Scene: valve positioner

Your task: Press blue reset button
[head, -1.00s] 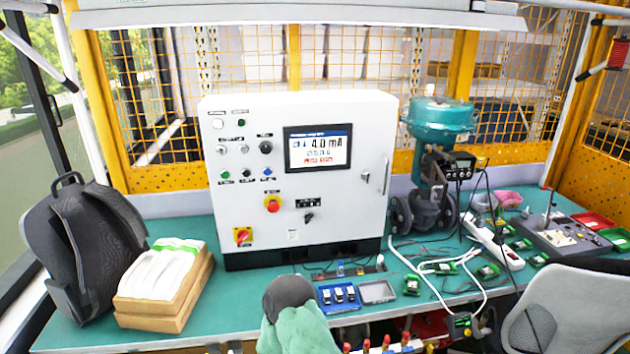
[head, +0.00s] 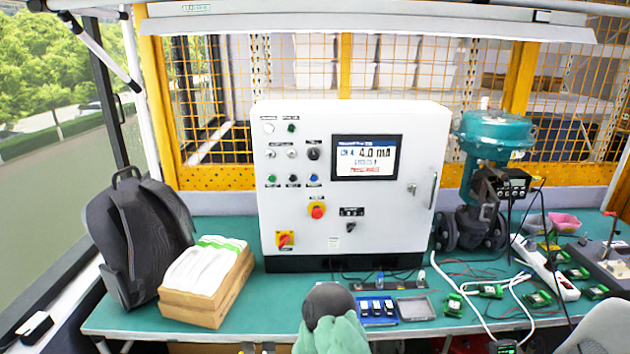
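The blue reset button (head: 314,178) is a small round button on the front of the white control cabinet (head: 380,225). It sits in the lower button row, right of a black button (head: 293,179) and a green button (head: 272,179). The cabinet's screen (head: 366,158) reads 4.0 mA. Neither of my grippers shows in the head view.
A dark backpack (head: 140,235) and a cardboard box (head: 200,300) with white packs stand left on the green bench. A green valve actuator (head: 495,135) stands right of the cabinet. A blue tray (head: 376,310), a dark-and-green object (head: 330,320) and cables lie along the front.

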